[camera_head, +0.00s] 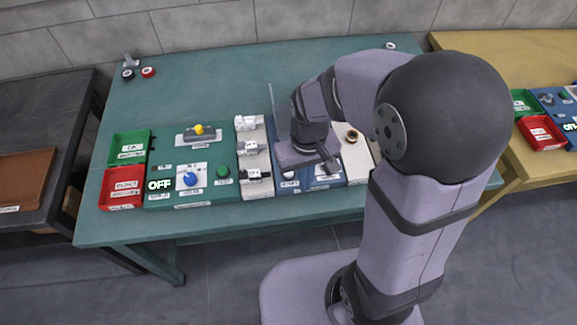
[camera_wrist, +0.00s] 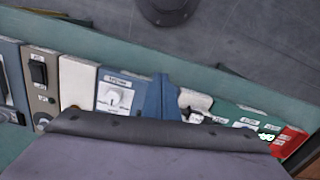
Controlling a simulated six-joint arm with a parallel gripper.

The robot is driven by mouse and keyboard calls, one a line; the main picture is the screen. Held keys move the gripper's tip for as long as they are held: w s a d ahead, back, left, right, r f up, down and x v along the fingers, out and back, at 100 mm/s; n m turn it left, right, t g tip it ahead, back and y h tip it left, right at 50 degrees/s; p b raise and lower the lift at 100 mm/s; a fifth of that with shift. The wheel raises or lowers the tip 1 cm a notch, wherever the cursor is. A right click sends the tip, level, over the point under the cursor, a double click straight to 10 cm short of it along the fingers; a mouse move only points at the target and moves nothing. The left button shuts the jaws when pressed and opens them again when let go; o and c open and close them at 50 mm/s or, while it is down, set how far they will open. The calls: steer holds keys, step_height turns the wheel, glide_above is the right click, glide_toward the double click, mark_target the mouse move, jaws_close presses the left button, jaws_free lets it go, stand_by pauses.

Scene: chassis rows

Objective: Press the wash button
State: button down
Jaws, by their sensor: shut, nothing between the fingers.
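I cannot make out a wash label in either view, so I cannot tell which control is the wash button. A green button (camera_head: 222,172) sits on the green panel beside a blue knob (camera_head: 190,179). My gripper (camera_head: 327,160) is over the blue panel (camera_head: 283,181) right of the middle of the row in the head view. It is shut and empty, and it hides part of that panel. In the wrist view, a white dial (camera_wrist: 116,98) shows on the blue panel; my gripper's housing covers the lower part of this view, and the fingertips are hard to make out.
A pale panel with a dark round fitting (camera_head: 352,136) lies right of my gripper. White valve-like parts (camera_head: 248,148) stand to its left. A green bin (camera_head: 129,146) and a red bin (camera_head: 122,187) are at the far left. The teal table's back (camera_head: 210,75) is mostly clear.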

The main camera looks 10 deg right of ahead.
steer(key=w+a+r+m, duration=0.1)
steer(key=w+a+r, duration=0.1)
steer(key=w+r, duration=0.5)
steer(key=shift+w+a+r+m, duration=0.3)
steer(key=shift+w+r+m, duration=0.1)
steer(key=shift+w, duration=0.55)
steer(key=shift+f, duration=0.1)
step_height(320, 180, down, 14)
steer(key=p, duration=0.2)
steer(key=shift+p, duration=0.4)
